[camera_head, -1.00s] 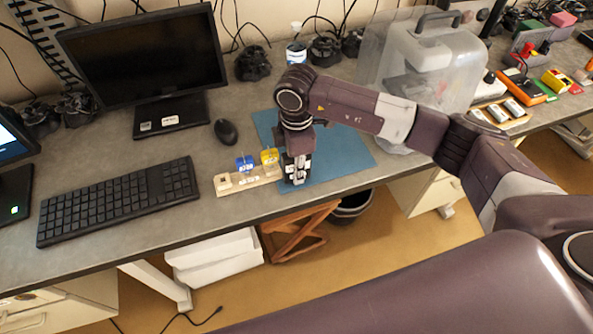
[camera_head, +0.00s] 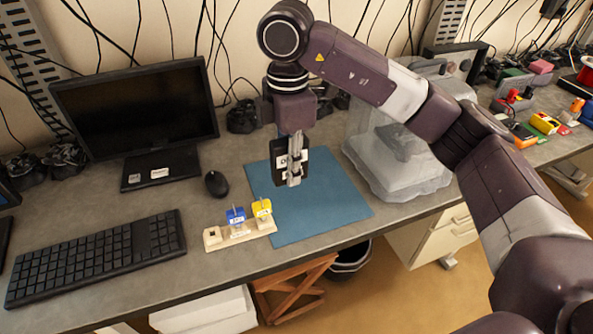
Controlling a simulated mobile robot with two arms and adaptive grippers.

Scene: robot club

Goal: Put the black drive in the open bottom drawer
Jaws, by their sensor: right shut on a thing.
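The black drive (camera_head: 279,176) is a dark flat block with a white label. My right gripper (camera_head: 294,178) is shut on it and holds it upright, apparently raised above the blue mat (camera_head: 325,205). Part of the drive is hidden by the fingers. A light cabinet (camera_head: 440,240) with drawer fronts stands under the desk at the right; no open bottom drawer can be made out. My left gripper is not in view.
A wooden holder (camera_head: 213,240) with a blue drive (camera_head: 236,216) and a yellow drive (camera_head: 262,208) stands left of the mat. A monitor (camera_head: 135,108), keyboard (camera_head: 95,258) and mouse (camera_head: 216,184) are farther left. Most of the mat is bare.

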